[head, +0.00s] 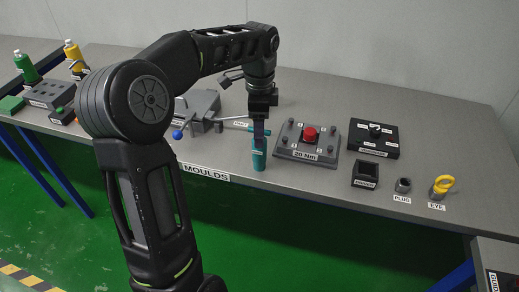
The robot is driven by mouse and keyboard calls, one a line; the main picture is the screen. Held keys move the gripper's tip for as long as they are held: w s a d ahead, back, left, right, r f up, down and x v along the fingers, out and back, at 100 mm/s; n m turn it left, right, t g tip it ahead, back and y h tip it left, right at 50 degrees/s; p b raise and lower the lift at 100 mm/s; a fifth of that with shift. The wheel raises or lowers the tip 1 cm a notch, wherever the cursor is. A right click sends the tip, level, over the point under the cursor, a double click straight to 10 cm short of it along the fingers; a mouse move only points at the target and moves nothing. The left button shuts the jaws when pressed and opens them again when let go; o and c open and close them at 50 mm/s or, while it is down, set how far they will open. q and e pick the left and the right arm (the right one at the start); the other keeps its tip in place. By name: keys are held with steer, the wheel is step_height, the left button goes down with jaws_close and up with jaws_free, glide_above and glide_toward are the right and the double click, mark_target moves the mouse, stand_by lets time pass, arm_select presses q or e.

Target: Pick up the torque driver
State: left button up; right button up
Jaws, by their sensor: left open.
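The torque driver (258,160) appears as a teal handle near the front edge of the grey bench, left of the 20 Nm block. My left gripper (260,128) points down from above and sits right at the driver's upper part. Its fingers are open and cover the driver's top. I cannot tell whether they touch it. My right gripper does not show.
The grey bench (310,92) carries a 20 Nm block with a red knob (308,142) close to the right, then a black box (374,137), a small black holder (366,174), a plug (403,186) and a yellow eye (441,186). A vise-like fixture (202,106) with a blue-tipped lever stands left.

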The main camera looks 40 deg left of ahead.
mark_target(259, 156)
arm_select(q)
steer(key=shift+f+p, duration=0.65)
steer(key=shift+f, duration=2)
steer(key=shift+r, duration=0.1)
jaws_close()
